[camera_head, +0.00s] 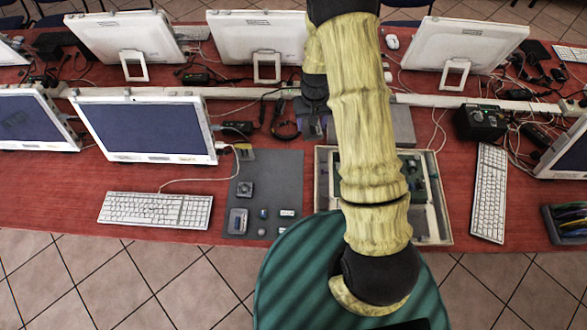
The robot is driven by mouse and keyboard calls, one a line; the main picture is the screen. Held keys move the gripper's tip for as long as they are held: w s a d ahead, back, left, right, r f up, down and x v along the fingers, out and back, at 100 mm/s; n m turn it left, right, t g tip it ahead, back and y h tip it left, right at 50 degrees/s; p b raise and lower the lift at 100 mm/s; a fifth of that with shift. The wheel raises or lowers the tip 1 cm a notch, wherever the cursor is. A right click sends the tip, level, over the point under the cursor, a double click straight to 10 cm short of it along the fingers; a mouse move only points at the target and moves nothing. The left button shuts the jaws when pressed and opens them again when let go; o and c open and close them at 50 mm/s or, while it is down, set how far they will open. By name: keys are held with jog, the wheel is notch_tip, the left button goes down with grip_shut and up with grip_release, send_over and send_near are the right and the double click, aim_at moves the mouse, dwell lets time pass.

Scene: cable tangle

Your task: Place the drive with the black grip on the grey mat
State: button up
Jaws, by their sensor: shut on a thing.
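My gripper (313,122) is beyond the grey mat, near the white cable rail, partly hidden by my pale yellow-sleeved arm. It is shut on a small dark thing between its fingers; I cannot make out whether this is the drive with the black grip. The grey mat (280,175) lies flat on the red table, left of my arm. On it are a fan-like square part (245,188), a grey drive-like block (238,221) and several small pieces. I cannot pick out a black grip on any of them.
An open tray (447,215) with green boards stands right of the mat, partly behind my arm. A black cable loop (285,128) lies just left of my gripper. Monitors, keyboards (155,210) and tangled cables surround the area. The mat's upper right is bare.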

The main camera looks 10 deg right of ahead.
jog(key=shift+w+d, duration=0.15)
jog(key=shift+w, duration=0.1)
jog(key=shift+s+d, duration=0.1)
jog(key=shift+s, duration=0.3)
jog(key=shift+f+b, duration=0.25)
jog(key=shift+b, duration=0.15)
jog(key=s+a+f+m+b, duration=0.1)
jog(key=a+f+b, duration=0.3)
jog(key=b, duration=0.7)
jog(key=s+a+f+m+b, duration=0.1)
jog(key=s+a+f+b, duration=0.2)
jog(key=a+f+b, duration=0.2)
notch_tip(320, 180, down, 4)
jog(key=b, duration=0.6)
jog(key=shift+a+r, duration=0.2)
jog(key=shift+a, duration=0.05)
notch_tip(320, 180, down, 6)
jog(key=shift+w+f, duration=0.1)
